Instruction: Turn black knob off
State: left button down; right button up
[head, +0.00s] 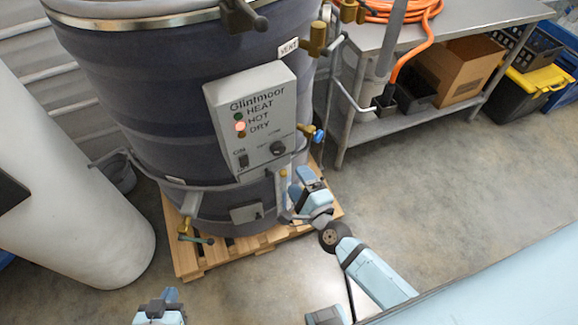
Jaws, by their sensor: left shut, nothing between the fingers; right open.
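The black knob (277,148) is a round dial on the lower right of the grey control panel (256,98), which is fixed to the dark drum (150,90). Its pointer direction is too small to read. My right gripper (296,203) is open, below and right of the knob, near the drum's lower side and apart from the knob. Its fingers are small and partly hidden. My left gripper (160,306) is shut and empty at the bottom edge, far from the panel.
A rocker switch (243,160) sits left of the knob, and a red lamp (240,127) glows above. A blue-handled valve (319,135) juts out right of the panel. The drum stands on a wooden pallet (187,262). A metal bench (465,25) is at right; floor in front is clear.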

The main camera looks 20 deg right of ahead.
jog(key=shift+s+d, duration=0.15)
jog(key=shift+s, duration=0.7)
jog(key=shift+s+d, duration=0.1)
jog(key=shift+s, duration=0.75)
jog(key=s+d+f+n+g+p, duration=0.1)
jog(key=s+n+g+p, duration=0.4)
jog(key=s+n, duration=0.6)
jog(key=f+n+g, duration=0.1)
jog(key=n, duration=1.1)
jog(key=shift+d+g+y+p, duration=0.15)
jog(key=shift+g+y+p, duration=0.15)
jog(key=shift+g+p, duration=0.1)
jog(key=shift+s, duration=0.1)
